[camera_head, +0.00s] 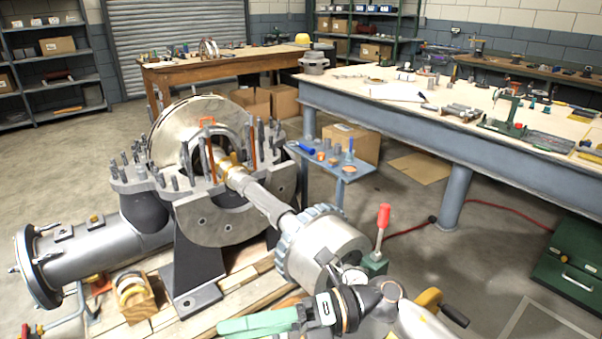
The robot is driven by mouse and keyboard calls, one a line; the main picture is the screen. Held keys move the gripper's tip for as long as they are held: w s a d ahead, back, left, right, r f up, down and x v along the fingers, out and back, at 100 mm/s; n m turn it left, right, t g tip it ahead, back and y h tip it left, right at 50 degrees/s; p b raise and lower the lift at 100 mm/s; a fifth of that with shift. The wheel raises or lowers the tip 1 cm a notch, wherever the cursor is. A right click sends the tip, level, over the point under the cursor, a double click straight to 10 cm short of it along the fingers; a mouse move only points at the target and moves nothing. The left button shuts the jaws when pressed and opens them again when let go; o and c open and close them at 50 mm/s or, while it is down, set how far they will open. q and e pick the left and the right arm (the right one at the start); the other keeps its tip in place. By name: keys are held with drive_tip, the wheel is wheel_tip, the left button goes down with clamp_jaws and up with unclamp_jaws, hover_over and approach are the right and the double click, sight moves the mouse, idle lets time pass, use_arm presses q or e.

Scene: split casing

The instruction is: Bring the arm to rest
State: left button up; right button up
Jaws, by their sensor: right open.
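My right arm comes in at the bottom right, with a dark wrist (357,304). My right gripper (262,322) is at the bottom centre and points left, with a pale green finger showing. It is open, and I see nothing held in it. It is in front of the split casing (225,218), whose upper half is off or opened, so that the shaft (258,199) shows. The gripper appears low in the picture, near the toothed coupling (315,250); whether it touches anything I cannot tell. My left gripper is not in view.
A red-knobbed lever (383,218) stands right of the coupling. Upright studs surround the casing. A small blue tray stand (335,168) is behind it. A long workbench (400,121) fills the right back. A green toolbox (573,262) is at the right. Open floor lies between.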

drive_tip(key=w+d+r+m+t+y+p, duration=0.2)
drive_tip(key=w+d+m+t+y, duration=0.3)
drive_tip(key=m+t, duration=0.95)
drive_tip(key=w+d+f+m+t+h+p, duration=0.1)
drive_tip(key=w+d+f+m+t+h, duration=0.15)
drive_tip(key=d+f+m+h, duration=0.5)
drive_tip(key=w+d+f+m+t+h+p, duration=0.1)
drive_tip(key=d+f+m+t+h, duration=0.25)
drive_tip(key=m, duration=0.65)
drive_tip(key=s+d+f+m+g+h, duration=0.3)
drive_tip(key=s+d+f+m+h, duration=0.1)
drive_tip(key=s+f, duration=0.4)
drive_tip(key=s+d+f+m+g+h+p, duration=0.1)
drive_tip(key=s+d+f+m+g+h, duration=0.3)
drive_tip(key=s+f, duration=0.4)
wheel_tip(320, 180, down, 3)
drive_tip(key=shift+d+r+m+h, duration=0.1)
drive_tip(key=shift+d+m+h, duration=0.25)
drive_tip(key=shift+m+h, duration=0.4)
drive_tip(key=shift+y, duration=0.25)
